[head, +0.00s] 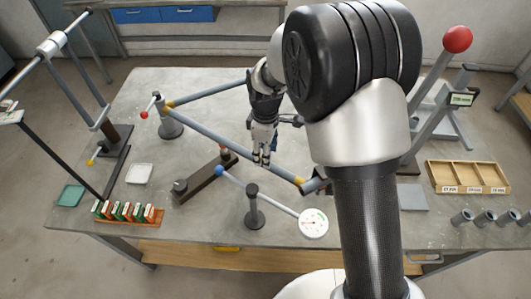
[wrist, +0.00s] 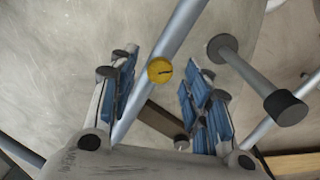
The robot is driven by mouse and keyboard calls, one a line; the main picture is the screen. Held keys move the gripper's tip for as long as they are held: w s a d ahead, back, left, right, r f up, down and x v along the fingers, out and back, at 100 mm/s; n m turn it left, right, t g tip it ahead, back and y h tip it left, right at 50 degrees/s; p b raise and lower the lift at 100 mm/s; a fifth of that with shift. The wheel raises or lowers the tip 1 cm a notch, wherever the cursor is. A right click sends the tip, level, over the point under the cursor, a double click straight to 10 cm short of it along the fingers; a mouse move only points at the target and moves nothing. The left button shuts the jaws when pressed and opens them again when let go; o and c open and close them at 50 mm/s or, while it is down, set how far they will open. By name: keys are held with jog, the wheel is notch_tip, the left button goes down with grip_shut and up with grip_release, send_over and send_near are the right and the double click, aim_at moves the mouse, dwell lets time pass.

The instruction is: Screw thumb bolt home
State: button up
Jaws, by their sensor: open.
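In the wrist view a round yellow head with a dark slot-like mark (wrist: 160,71), which looks like the thumb bolt, shows against a grey tube. In the head view that tube (head: 225,143) runs diagonally across the frame on the table, and the bolt cannot be made out there. My gripper (head: 262,157) points down over the tube. In the wrist view my gripper (wrist: 160,85) is open, with blue-padded fingers either side of the yellow head and a gap on both sides. How far above it the fingertips are, I cannot tell.
A grey post with a black cap (wrist: 288,107) stands to the right in the wrist view. A dark clamp block (head: 207,178) lies left of my gripper. A round dial (head: 313,223) is in front. A wooden tray (head: 467,163) is at right.

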jog(key=shift+f, duration=0.2)
grip_shut()
dwell(0.6)
